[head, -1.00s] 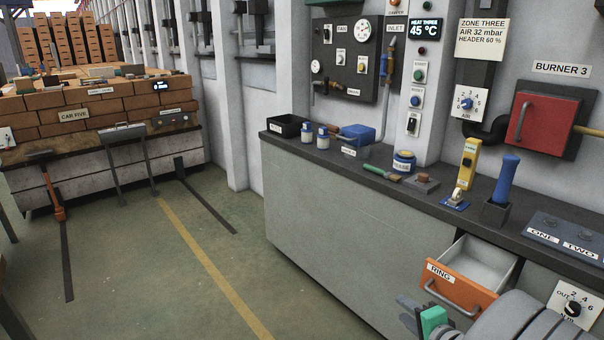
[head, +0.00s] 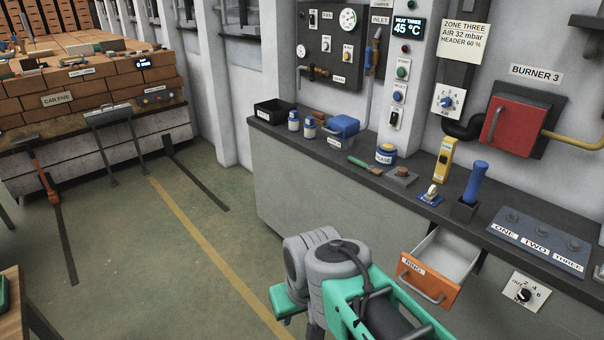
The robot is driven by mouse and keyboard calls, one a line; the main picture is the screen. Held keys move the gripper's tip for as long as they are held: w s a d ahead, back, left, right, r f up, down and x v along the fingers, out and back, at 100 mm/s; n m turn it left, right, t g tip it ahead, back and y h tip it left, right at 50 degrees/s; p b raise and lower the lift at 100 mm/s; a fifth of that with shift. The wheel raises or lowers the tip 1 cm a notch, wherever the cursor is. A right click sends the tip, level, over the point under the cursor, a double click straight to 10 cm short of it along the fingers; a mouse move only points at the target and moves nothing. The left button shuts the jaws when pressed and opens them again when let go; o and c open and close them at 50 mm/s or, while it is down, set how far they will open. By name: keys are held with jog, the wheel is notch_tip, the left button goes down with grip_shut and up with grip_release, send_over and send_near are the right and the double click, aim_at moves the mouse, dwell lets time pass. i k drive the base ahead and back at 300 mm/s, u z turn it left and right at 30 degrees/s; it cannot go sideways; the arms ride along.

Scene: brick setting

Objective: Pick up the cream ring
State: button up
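A small pale ring-like piece (head: 432,191), which looks cream or white, stands on a blue pad (head: 430,200) on the dark counter, left of the yellow upright device. It is small, so I cannot make out its exact form. The orange-fronted drawer (head: 416,285) labelled RING is pulled open below the counter. The part of its pale inside that shows is bare. My grey and teal arm is at the bottom centre, left of and in front of the drawer. I cannot make out my gripper's fingers; no part of the arm reaches the ring.
The counter (head: 335,152) also holds a black tray (head: 274,112), a blue-handled tool in a holder (head: 475,183), a brush (head: 370,166), a blue tin (head: 385,154) and a button panel (head: 538,235). A brick-loaded car (head: 95,98) stands at the left.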

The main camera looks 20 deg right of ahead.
aim_at(432, 194)
jog(key=z, duration=1.3)
jog(key=k, duration=0.45)
jog(key=u, duration=0.85)
jog(key=i, duration=1.85)
jog(key=z, duration=0.25)
